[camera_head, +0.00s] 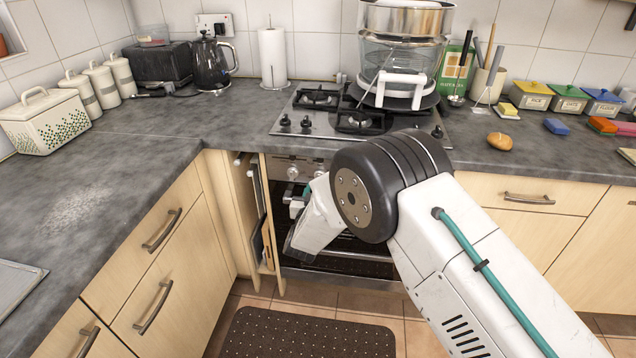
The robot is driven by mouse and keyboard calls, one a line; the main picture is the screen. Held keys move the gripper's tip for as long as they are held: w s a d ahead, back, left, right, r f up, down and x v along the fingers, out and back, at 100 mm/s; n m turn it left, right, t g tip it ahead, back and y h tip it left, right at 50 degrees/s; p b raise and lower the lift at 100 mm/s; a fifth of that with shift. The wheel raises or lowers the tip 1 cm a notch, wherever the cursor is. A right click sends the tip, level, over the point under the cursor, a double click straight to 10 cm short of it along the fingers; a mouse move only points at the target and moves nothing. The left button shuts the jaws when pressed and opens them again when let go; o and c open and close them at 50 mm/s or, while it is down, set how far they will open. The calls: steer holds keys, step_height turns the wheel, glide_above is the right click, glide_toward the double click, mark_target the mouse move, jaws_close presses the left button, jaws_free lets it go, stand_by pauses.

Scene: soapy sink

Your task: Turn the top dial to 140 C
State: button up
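The oven (350,266) is built in under the hob, and its steel control panel (277,167) faces me. A round silver dial (292,172) shows on the panel's left part, with another knob partly visible to its right. My arm covers the rest of the panel, so I cannot tell which is the top dial; the markings are too small to read. My gripper (294,203) is in front of the oven, just below the visible dial in the picture. It is small and partly hidden by my wrist; I cannot tell whether its fingers are open or touch anything.
A narrow cabinet (245,200) stands open left of the oven, with trays upright inside. The hob (330,124) above holds a glass steamer (400,62) and has black knobs. The worktop edge overhangs the drawers on both sides. A brown mat (300,335) lies on the floor.

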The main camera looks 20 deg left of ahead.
steer(key=x, duration=0.4)
steer(key=shift+w+a, duration=0.15)
steer(key=shift+w, duration=0.25)
steer(key=shift+c, duration=0.3)
jaws_close()
